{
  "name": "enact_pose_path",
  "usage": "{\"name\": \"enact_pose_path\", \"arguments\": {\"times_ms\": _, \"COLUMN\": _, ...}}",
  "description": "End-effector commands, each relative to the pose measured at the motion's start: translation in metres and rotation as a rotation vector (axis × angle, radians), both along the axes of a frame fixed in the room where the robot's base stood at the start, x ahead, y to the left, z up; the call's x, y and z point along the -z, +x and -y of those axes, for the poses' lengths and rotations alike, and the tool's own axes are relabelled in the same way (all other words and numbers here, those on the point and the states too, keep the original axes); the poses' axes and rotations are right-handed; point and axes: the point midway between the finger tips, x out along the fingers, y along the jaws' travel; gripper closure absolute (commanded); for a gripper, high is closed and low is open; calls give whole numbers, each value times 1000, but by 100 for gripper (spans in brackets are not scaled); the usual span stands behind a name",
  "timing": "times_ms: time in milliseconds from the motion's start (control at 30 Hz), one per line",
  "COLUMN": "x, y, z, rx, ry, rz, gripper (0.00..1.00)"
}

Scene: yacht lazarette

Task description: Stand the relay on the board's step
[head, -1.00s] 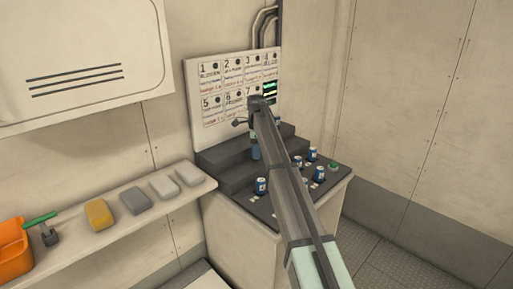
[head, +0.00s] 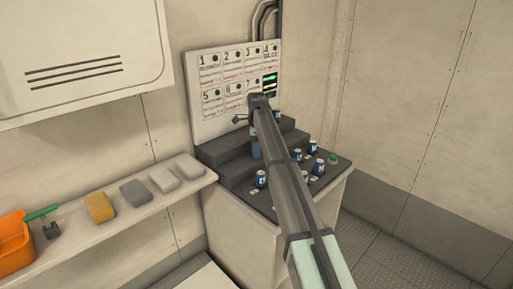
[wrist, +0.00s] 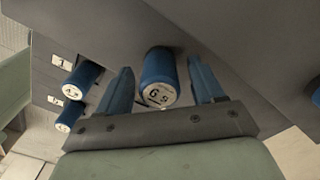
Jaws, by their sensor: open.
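A blue cylindrical relay (wrist: 158,78) with a pale numbered end lies between the two blue fingers of my gripper (wrist: 160,88) in the wrist view. The fingers are open, one on each side, with gaps visible between them and the relay. Whether it rests on a step cannot be told. In the head view, a blue shape (head: 256,149) shows beside my arm at the dark steps; it may be this relay or a finger. The stepped board (head: 222,151) stands below a white panel of numbered cards (head: 222,75). My arm hides part of the steps.
Several blue relays, one of them at the left (head: 261,179), stand on the lowest dark level, near a green button (head: 333,160). Two or more show left in the wrist view (wrist: 84,78). A shelf (head: 140,222) at left holds blocks and an orange bin (head: 14,243).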

Motion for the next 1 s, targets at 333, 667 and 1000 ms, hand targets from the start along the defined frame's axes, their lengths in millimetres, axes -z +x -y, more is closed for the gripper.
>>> {"name": "enact_pose_path", "arguments": {"times_ms": 333, "x": -3, "y": 0, "z": 0, "rx": 0, "ry": 0, "rz": 0, "gripper": 30}}
{"name": "enact_pose_path", "arguments": {"times_ms": 667, "x": -53, "y": 1, "z": 0, "rx": 0, "ry": 0, "rz": 2, "gripper": 30}}
{"name": "enact_pose_path", "arguments": {"times_ms": 1000, "x": -114, "y": 1, "z": 0, "rx": 0, "ry": 0, "rz": 1, "gripper": 30}}
